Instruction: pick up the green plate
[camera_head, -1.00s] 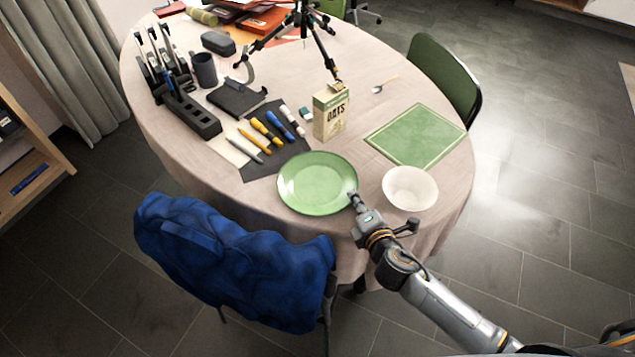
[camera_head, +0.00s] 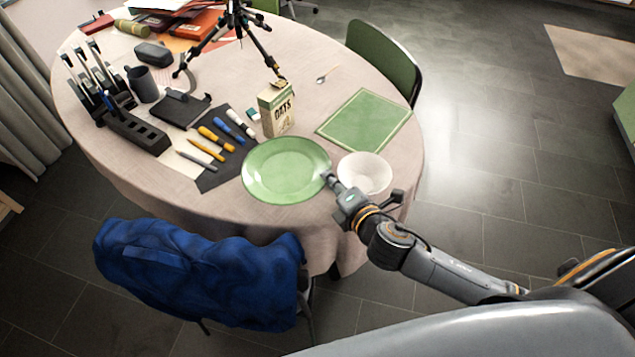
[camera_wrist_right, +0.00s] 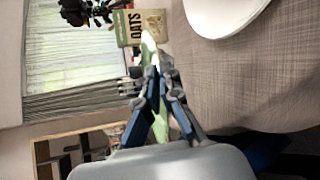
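The green plate (camera_head: 287,171) is at the table's near edge in the head view, left of the white bowl. My right gripper (camera_head: 328,176) is at the plate's right rim. In the right wrist view the fingers (camera_wrist_right: 158,75) are shut on the rim of the plate, which shows as a thin green strip (camera_wrist_right: 183,122) seen edge-on between and behind them. The plate looks roughly level and a little above the table; the exact gap cannot be told. My left gripper is not in view.
The white bowl (camera_head: 366,174) is close to the right of my gripper. The oats carton (camera_head: 277,108) stands behind the plate, with a green placemat (camera_head: 365,121) at right. Several markers (camera_head: 208,134) lie at left. A chair with a blue jacket (camera_head: 200,272) stands in front.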

